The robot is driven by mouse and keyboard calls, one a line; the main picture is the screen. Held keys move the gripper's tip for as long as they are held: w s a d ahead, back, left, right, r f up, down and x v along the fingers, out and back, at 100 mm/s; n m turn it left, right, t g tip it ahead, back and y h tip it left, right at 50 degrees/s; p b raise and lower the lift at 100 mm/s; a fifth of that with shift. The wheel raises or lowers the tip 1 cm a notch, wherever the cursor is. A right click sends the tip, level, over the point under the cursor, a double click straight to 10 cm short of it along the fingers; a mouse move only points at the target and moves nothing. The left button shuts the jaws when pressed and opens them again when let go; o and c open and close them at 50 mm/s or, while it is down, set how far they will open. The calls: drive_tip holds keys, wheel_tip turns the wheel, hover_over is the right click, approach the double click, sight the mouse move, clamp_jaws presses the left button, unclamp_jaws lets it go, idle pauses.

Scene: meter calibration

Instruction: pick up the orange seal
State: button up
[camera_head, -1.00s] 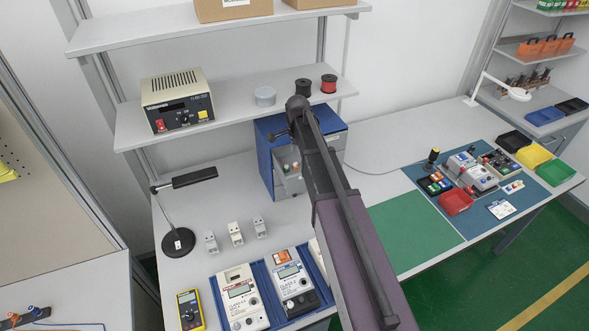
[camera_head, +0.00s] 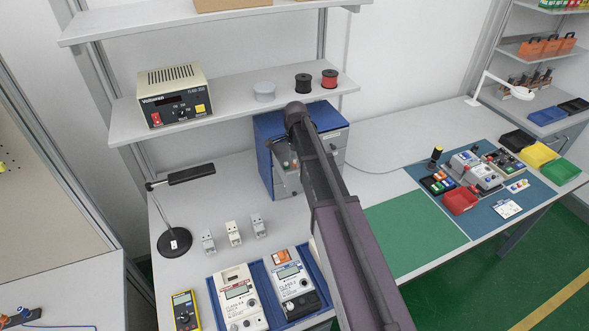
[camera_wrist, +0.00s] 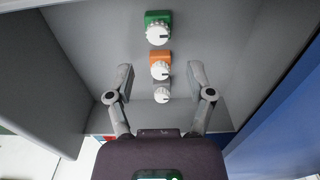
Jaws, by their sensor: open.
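The orange seal (camera_wrist: 160,66) shows in the wrist view as an orange block with a white ribbed knob. It sits inside an open grey drawer (camera_wrist: 82,60). A green seal (camera_wrist: 158,27) is beyond it and a grey seal (camera_wrist: 163,93) is nearer. My gripper (camera_wrist: 159,70) is open and empty, with one finger on each side of the orange seal in this view and gaps on both sides. I cannot tell its height above the seal. In the head view my arm's end hangs over the drawer of the blue cabinet (camera_head: 264,130), and the seals are mostly hidden.
A shelf (camera_head: 225,103) with a power supply (camera_head: 173,97) and spools is above the bench. Two meters (camera_head: 240,295) lie in a blue tray in front. A green mat (camera_head: 415,230) is clear.

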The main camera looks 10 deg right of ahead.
drive_tip(key=shift+f, duration=0.4)
idle(0.3)
drive_tip(key=c, duration=0.8)
